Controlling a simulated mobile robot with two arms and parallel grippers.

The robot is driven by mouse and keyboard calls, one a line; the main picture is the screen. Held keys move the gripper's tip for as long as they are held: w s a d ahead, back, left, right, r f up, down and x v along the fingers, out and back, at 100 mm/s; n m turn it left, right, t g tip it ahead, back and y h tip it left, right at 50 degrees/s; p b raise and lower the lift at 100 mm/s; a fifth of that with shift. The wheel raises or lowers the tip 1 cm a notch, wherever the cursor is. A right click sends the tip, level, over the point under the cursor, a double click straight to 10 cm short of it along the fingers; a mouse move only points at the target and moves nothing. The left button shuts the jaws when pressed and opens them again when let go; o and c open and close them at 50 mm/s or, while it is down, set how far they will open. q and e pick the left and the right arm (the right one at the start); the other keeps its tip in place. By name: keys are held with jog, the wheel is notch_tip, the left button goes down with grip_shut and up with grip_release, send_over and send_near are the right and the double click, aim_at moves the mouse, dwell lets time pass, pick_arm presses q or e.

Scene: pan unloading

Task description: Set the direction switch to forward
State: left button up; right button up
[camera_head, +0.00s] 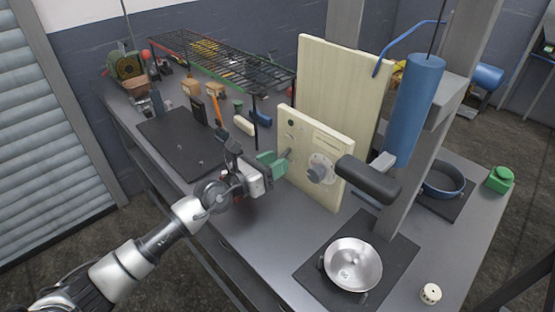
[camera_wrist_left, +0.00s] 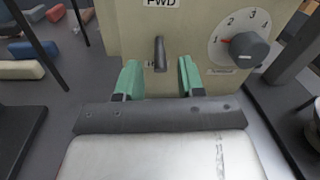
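The cream control panel (camera_head: 312,150) stands upright on the grey table. In the left wrist view, its direction switch (camera_wrist_left: 160,53) is a dark lever below a label reading FWD, and the lower label is mostly hidden. My left gripper (camera_head: 273,163) is at the panel's left front. In the left wrist view its green fingers (camera_wrist_left: 160,78) are open, one on each side of the lever in the picture, and I see no contact. My right gripper is not in view.
A numbered dial (camera_wrist_left: 240,48) is right of the switch. A dark grey padded bar (camera_head: 368,180) and blue cylinder (camera_head: 413,105) stand close to the panel's right. A metal bowl (camera_head: 353,264) is on a dark mat (camera_head: 392,245). A wire rack (camera_head: 215,55) is behind.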

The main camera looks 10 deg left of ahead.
aim_at(285, 153)
pick_arm(q)
jog(key=shift+w+d, duration=0.35)
jog(key=shift+w, duration=0.1)
grip_shut()
notch_tip(285, 153, up, 3)
jog(key=g+y+p, duration=0.1)
jog(key=g+p, duration=0.1)
jog(key=p, duration=0.9)
jog(key=g+y+p, duration=0.2)
jog(key=p, duration=0.9)
jog(key=shift+s+a+g+y, duration=0.1)
jog(key=shift+s+g+y, duration=0.05)
jog(key=shift+g+y, duration=0.2)
jog(key=shift+r+g+y, duration=0.1)
jog(key=shift+g+y, duration=0.15)
jog(key=shift+g, duration=0.1)
jog(key=shift+w+d+r+n+g+y, duration=0.15)
jog(key=shift+r+n+g+y, duration=0.1)
jog(key=shift+g+y, duration=0.5)
jog(key=shift+w+d+r+n+g+y, duration=0.2)
jog(key=shift+g+y, duration=0.25)
jog(key=shift+g, duration=0.5)
jog(key=shift+s+a+r, duration=0.1)
jog(key=shift+a, duration=0.05)
